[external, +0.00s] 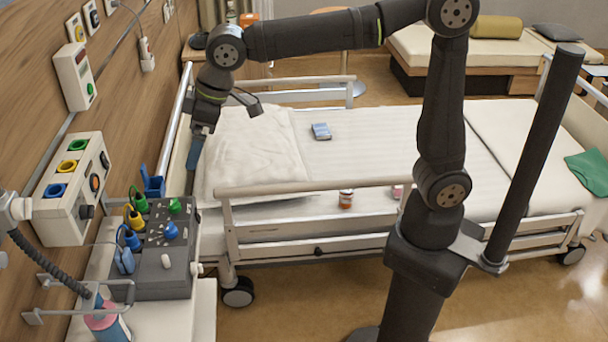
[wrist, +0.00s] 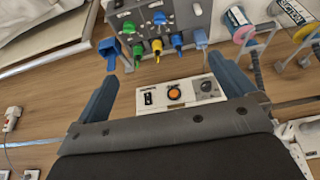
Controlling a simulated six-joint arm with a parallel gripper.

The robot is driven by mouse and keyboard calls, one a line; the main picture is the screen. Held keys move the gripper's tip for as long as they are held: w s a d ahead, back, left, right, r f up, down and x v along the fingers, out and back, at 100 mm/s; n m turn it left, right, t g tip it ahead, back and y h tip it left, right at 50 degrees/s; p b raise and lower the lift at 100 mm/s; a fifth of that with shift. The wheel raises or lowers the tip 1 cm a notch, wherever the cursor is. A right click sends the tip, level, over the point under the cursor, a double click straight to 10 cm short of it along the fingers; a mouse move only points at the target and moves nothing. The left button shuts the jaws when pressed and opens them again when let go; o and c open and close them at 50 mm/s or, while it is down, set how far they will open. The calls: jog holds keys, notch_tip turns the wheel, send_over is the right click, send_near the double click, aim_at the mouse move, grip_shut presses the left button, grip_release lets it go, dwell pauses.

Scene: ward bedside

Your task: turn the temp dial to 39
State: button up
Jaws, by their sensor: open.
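A white wall unit (external: 72,190) carries green, yellow and blue sockets, and its side face has a round orange-centred dial (external: 95,183) and a black knob (external: 87,211). In the wrist view this face shows the orange dial (wrist: 174,94), a black knob (wrist: 206,86) and a small dark window. The labels are too small to read, so I cannot tell which control is the temp dial. My gripper (external: 191,165) points down above the far end of the grey console. In the wrist view my gripper (wrist: 163,65) is open, its blue fingers apart with nothing held between them.
A grey console (external: 165,275) with coloured plugs and knobs stands on the bedside cabinet, below the wall unit. A bed with a pillow (external: 255,155) and raised rails (external: 320,187) lies to the right. Bottles in holders (wrist: 240,30) show at the wrist view's upper right.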

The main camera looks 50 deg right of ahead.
jog(key=c, duration=1)
jog(key=n+g+h, duration=0.3)
jog(key=n, duration=1.2)
send_over(169, 225)
notch_tip(169, 225, down, 5)
notch_tip(169, 225, down, 18)
jog(key=shift+r, duration=0.2)
jog(key=c, duration=1)
